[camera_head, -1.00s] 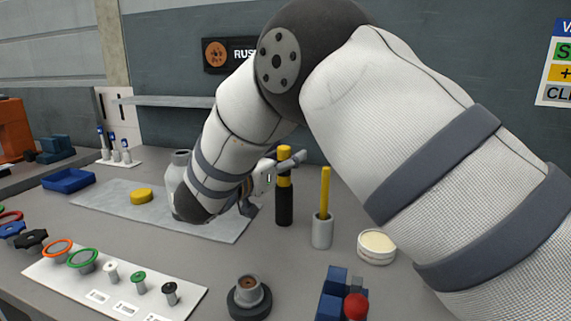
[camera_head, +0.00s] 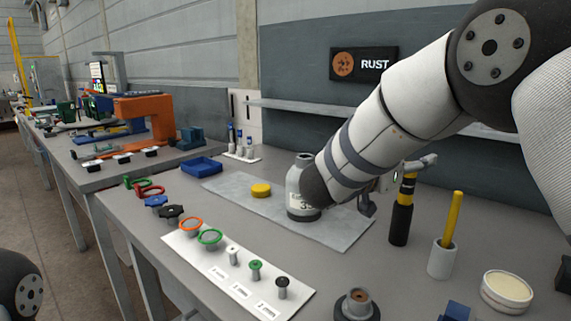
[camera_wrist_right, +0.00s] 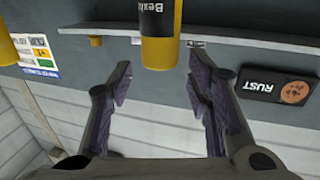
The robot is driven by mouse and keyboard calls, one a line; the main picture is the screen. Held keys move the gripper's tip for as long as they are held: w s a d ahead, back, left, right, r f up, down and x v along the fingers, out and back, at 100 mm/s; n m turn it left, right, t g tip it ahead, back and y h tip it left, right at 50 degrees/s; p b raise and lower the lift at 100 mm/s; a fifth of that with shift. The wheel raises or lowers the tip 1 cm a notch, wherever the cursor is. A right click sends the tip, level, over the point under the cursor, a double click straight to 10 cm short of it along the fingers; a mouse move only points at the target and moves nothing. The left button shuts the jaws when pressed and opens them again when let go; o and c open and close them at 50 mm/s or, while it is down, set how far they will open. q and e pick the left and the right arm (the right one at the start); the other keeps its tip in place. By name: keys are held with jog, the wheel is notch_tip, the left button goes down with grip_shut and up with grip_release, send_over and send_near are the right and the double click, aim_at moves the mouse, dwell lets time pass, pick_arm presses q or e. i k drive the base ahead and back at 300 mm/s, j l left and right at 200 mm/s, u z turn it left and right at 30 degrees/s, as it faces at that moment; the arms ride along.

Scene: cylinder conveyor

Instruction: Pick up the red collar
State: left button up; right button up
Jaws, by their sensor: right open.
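A red ring (camera_head: 148,191), the only red collar-like thing I see, lies at the far left part of the workbench, beside a green ring (camera_head: 133,181). My right gripper (camera_head: 368,200) is mostly hidden behind my forearm in the head view, over the bench's back right and far from the red ring. In the right wrist view my right gripper (camera_wrist_right: 159,68) has its fingers apart. A yellow-and-black cylinder (camera_wrist_right: 158,40) shows beyond the gap; I see no contact. My left gripper is out of view.
A white labelled board (camera_head: 205,262) with small knobs lies in front. A blue tray (camera_head: 201,166) is behind the red ring. A pen cup (camera_head: 441,261) is at right.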

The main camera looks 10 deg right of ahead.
aim_at(140, 194)
jog(key=k+j, duration=0.1)
jog(key=j, duration=0.25)
jog(key=k+j, duration=0.1)
jog(key=j, duration=0.25)
jog(key=k+j, duration=0.15)
jog(key=j, duration=0.2)
jog(key=k+j, duration=0.1)
jog(key=j, duration=0.2)
